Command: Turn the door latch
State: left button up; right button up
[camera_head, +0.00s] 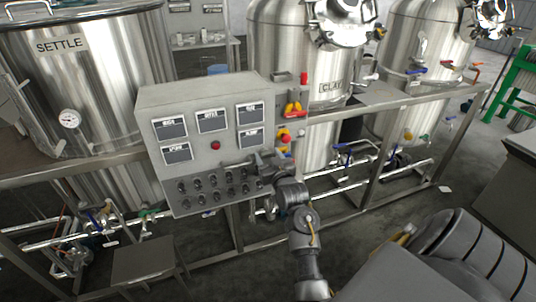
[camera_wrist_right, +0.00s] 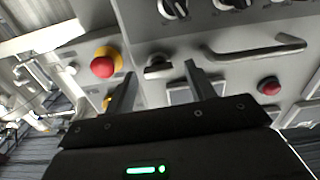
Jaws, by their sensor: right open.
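The grey control cabinet (camera_head: 190,107) stands in front of the tanks, its sloped door carrying several small displays and rows of dark knobs. A small dark door latch (camera_wrist_right: 157,67) shows in the right wrist view, near the door's edge beside a metal bar handle (camera_wrist_right: 262,49). My right gripper (camera_head: 263,164) is at the cabinet's lower right and covers the latch in the head view. In the wrist view its fingers (camera_wrist_right: 160,74) are open, with the latch showing between their tips; I cannot tell whether they touch it. My left gripper is out of view.
A red and yellow stop button (camera_head: 284,136) is on the cabinet's right side and shows close to one finger in the wrist view (camera_wrist_right: 104,66). Steel tanks (camera_head: 85,70) and frame rails (camera_head: 400,104) stand around. A low metal stand (camera_head: 145,260) is at lower left.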

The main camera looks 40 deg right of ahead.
jog(key=shift+w+d, duration=0.1)
jog(key=shift+w, duration=0.1)
jog(key=c, duration=1)
jog(key=shift+r+m+p, duration=0.1)
jog(key=shift+m+p, duration=0.2)
jog(key=shift+p, duration=0.2)
jog(key=o, duration=1)
jog(key=b+v, duration=0.3)
jog(key=v, duration=0.8)
